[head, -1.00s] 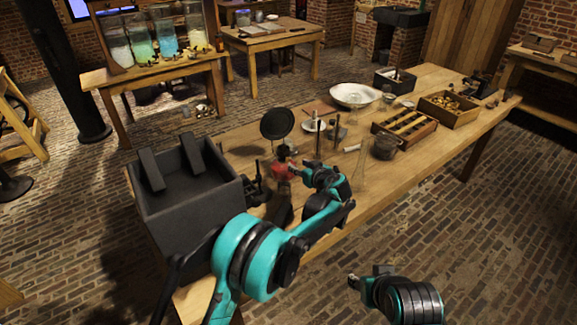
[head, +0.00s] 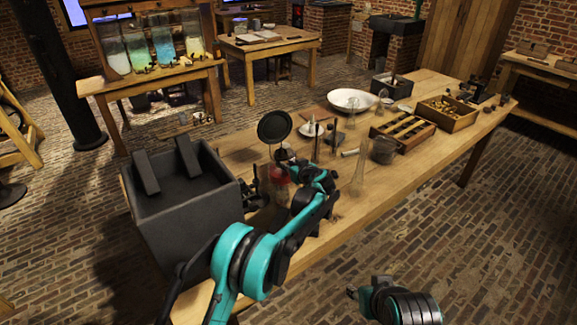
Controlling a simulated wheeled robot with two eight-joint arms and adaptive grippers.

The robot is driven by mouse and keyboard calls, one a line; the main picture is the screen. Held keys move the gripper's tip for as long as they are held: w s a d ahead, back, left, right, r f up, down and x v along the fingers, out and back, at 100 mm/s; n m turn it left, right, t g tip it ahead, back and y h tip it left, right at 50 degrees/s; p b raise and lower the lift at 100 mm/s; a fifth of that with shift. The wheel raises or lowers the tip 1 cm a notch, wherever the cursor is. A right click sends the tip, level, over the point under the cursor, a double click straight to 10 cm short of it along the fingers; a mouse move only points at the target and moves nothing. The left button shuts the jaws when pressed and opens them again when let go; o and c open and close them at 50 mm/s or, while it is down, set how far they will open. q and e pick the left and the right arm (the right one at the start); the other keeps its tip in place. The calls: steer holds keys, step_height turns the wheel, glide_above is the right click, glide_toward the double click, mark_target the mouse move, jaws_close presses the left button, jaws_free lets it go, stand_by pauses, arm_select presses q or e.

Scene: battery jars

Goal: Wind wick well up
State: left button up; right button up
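A small object with a red part (head: 279,174), which may be the lamp, stands near the front left of the long wooden table, below a round dark disc (head: 275,127). Its wick cannot be made out. My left gripper (head: 290,167) is right beside the red part, reaching in from the right. The gripper and arm hide part of it, and I cannot tell whether the fingers touch it or are shut. My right gripper (head: 353,292) is low in the head view, off the table's front edge and away from the objects, with its fingers too small to read.
A large dark grey tub (head: 185,220) stands at the table's left end. A clear glass flask (head: 358,180) stands right of my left arm. Behind are a white bowl (head: 351,100), a slotted wooden rack (head: 404,130) and a wooden box (head: 447,113). The table's front right strip is clear.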

arm_select(q)
jaws_close()
steer(key=shift+w+d+f+m+y, duration=0.1)
steer(key=shift+d+f+m+y, duration=0.1)
steer(key=shift+m+y, duration=1.4)
steer(key=shift+w+d+f+m+y, duration=0.15)
steer(key=shift+m+y, duration=0.5)
steer(key=shift+m, duration=1.75)
steer(key=shift+s+d+f+m+y, duration=0.1)
steer(key=shift+d+f+m+y, duration=0.15)
steer(key=shift+m+y, duration=1.35)
steer(key=shift+m+h, duration=0.45)
steer(key=shift+m, duration=0.15)
steer(key=o, duration=0.9)
jaws_free()
steer(key=shift+w, duration=0.1)
steer(key=shift+c, duration=0.2)
